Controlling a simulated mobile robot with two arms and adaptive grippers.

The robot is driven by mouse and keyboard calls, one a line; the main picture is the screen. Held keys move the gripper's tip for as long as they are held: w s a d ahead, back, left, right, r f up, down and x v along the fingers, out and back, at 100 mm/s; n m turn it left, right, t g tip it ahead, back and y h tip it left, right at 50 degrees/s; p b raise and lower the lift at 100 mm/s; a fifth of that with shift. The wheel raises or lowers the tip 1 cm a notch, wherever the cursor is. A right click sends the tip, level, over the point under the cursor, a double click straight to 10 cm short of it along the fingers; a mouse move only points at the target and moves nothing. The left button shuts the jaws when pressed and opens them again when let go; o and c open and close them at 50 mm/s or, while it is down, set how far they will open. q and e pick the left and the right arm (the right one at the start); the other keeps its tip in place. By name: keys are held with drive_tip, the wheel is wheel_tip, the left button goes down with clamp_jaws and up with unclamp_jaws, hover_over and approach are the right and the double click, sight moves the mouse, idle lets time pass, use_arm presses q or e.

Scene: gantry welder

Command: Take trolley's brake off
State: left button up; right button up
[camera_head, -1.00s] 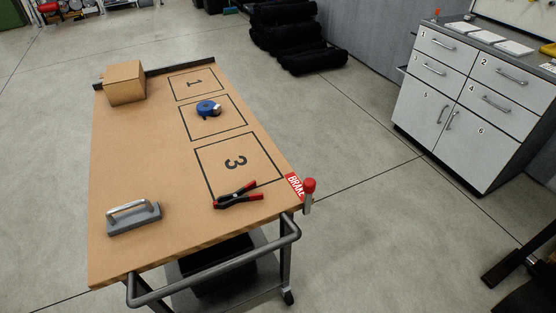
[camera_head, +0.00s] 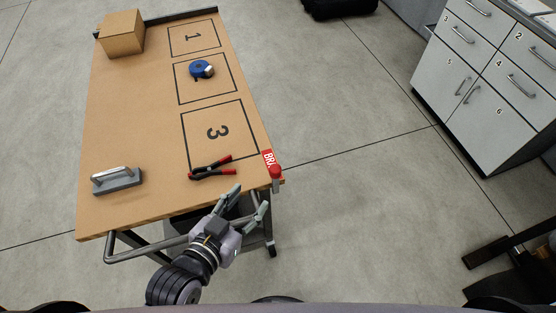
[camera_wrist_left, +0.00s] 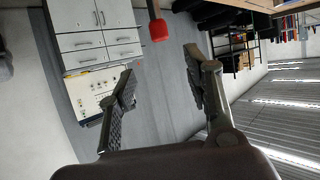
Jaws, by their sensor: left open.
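The trolley (camera_head: 130,140) has a wooden top and a grey push handle (camera_head: 150,252) at its near end. The brake lever with its red knob (camera_head: 275,171) stands at the trolley's near right corner, beside a red BRAKE label (camera_head: 268,158) that is partly hidden. My left gripper (camera_head: 249,202) is open and empty, just short of the knob and below it in the head view. In the left wrist view the red knob (camera_wrist_left: 159,30) shows ahead, between the open fingers (camera_wrist_left: 160,70) and apart from them. My right gripper is in neither view.
On the trolley top lie red-handled pliers or a clamp (camera_head: 212,170), a grey block with a handle (camera_head: 117,180), a blue tape measure (camera_head: 201,69) and a cardboard box (camera_head: 121,34). A drawer cabinet (camera_head: 490,80) stands at right. The floor between is clear.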

use_arm(q)
drive_tip(key=p, duration=0.1)
approach(274, 171)
drive_tip(key=w, duration=0.1)
drive_tip(key=p+x, duration=0.1)
drive_tip(key=x, duration=0.9)
drive_tip(key=shift+d+f+p, duration=0.15)
drive_tip(key=shift+p, duration=0.25)
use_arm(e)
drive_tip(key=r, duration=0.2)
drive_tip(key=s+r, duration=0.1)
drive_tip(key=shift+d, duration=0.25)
use_arm(q)
drive_tip(key=shift+c, duration=0.2)
clamp_jaws()
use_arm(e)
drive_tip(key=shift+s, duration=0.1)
